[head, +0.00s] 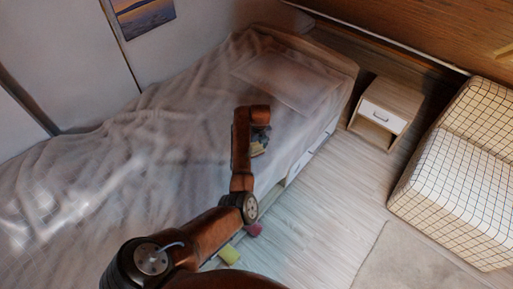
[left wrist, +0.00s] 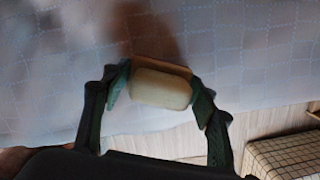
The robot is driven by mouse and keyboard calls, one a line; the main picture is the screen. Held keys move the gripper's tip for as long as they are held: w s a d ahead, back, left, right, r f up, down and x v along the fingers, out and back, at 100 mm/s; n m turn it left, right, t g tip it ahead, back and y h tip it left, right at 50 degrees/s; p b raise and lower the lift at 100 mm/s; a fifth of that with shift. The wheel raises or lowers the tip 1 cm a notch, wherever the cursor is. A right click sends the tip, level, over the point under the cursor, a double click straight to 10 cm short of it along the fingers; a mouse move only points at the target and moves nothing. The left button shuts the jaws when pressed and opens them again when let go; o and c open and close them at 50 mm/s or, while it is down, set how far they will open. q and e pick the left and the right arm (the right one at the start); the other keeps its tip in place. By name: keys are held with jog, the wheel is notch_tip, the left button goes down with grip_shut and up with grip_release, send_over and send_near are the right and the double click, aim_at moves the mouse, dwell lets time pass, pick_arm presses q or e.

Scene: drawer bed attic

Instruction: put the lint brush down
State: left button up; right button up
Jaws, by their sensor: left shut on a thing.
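The lint brush (left wrist: 160,88) shows in the left wrist view as a pale cream rounded block with a brown-orange part behind it. My left gripper (left wrist: 161,93) is shut on it, with a green-padded finger at each side. In the head view my left gripper (head: 260,138) is over the bed's near side, partly hidden by my arm, and a small yellowish bit shows at it. The bed (head: 120,160) has a rumpled grey-white cover. I cannot tell how high the brush is above the cover. My right gripper is not in view.
A small yellow thing (head: 229,254) and a dark red thing (head: 254,229) lie low beside the bed. A nightstand (head: 392,104) stands past the bed's head end, and a checkered sofa (head: 460,170) at the right. The floor (head: 320,215) between is clear.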

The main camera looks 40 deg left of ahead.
aim_at(258, 151)
pick_arm(q)
jog(key=o, duration=1.3)
jog(key=shift+f, duration=0.1)
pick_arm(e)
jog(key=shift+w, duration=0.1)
pick_arm(q)
jog(key=shift+r, duration=0.55)
notch_tip(258, 151, up, 11)
jog(key=d+p, duration=0.1)
jog(key=p, duration=0.3)
jog(key=shift+s+d, duration=0.3)
jog(key=shift+s, duration=0.1)
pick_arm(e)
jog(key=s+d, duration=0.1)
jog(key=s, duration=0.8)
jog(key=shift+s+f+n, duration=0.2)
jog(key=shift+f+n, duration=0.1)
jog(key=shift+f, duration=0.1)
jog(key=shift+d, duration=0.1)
